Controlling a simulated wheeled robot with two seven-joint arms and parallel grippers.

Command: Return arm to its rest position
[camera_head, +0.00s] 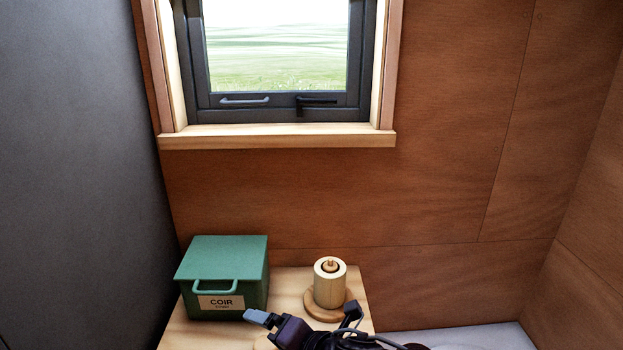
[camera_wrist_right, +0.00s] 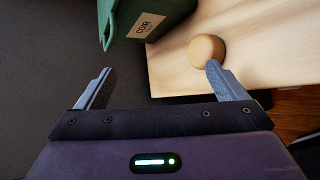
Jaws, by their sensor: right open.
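My right gripper (camera_head: 305,312) is low in the head view, over or near the front of a small wooden table (camera_head: 183,333). In the right wrist view its two fingers (camera_wrist_right: 160,84) are spread wide, with nothing held between them. The green box labelled COIR (camera_head: 222,270) stands beyond the left finger in the head view. It also shows at the top of the wrist view (camera_wrist_right: 150,18), apart from the fingers. My left gripper is in neither view.
A wooden roll holder (camera_head: 329,284) stands on the table beside the box. In the wrist view a round wooden object (camera_wrist_right: 207,50) sits near the right fingertip. A grey wall (camera_head: 75,180) is at left, and a window (camera_head: 277,60) is above.

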